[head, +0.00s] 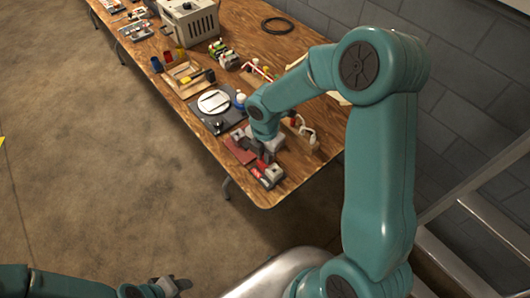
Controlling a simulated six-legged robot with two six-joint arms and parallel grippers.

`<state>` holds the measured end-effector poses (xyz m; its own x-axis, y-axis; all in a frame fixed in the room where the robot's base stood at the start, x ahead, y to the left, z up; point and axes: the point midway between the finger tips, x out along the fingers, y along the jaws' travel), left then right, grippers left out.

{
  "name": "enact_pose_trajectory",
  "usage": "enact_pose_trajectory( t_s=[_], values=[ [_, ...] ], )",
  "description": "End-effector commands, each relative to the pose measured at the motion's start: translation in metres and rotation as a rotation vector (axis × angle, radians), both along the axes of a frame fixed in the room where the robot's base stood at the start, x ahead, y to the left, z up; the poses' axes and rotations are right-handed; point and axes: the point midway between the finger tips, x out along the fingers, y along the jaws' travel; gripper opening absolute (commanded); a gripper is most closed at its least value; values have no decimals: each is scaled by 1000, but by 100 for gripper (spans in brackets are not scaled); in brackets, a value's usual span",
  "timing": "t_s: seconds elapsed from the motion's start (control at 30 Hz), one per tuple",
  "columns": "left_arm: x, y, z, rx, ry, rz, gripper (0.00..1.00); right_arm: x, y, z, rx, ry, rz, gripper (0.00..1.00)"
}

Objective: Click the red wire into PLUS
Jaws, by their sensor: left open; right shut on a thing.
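My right gripper (258,153) reaches down over the near end of the wooden table. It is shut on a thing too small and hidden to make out. Just below it in the picture is a small red and dark block (268,175). A dark red flat piece (239,151) lies to its left. I cannot pick out the red wire or a PLUS mark for certain; a thin red and white shape (261,71) shows further back. My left gripper (178,285) is open and empty, low over the floor at the bottom edge, away from the table.
On the table (240,195), a dark board with a white plate (213,102), a wooden tray (183,78), a grey box (190,20) and a black ring (277,25) stand further back. A grey block wall runs along the right. Floor at left is clear.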

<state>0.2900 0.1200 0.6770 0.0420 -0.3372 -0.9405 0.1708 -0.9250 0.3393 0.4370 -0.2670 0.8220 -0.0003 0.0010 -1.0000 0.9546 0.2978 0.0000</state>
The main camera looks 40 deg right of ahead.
Motion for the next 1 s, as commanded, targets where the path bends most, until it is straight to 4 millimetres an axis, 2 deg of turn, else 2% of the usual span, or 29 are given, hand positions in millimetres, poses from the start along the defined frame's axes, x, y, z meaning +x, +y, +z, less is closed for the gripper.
enact_pose_trajectory(
  t_s=[0.03, 0.07, 1.0],
  values=[
    [0, 0, 0, 0, 0, 0, 43, 0, 0, 0, 0, 0, 0, 10],
    [0, 0, 0, 0, 0, 0, 43, 0, 0, 0, 0, 0, 0, 0],
    [0, 0, -2, 0, 0, 0, 43, 0, 0, -4, 0, 0, 0, 0]
  ],
)
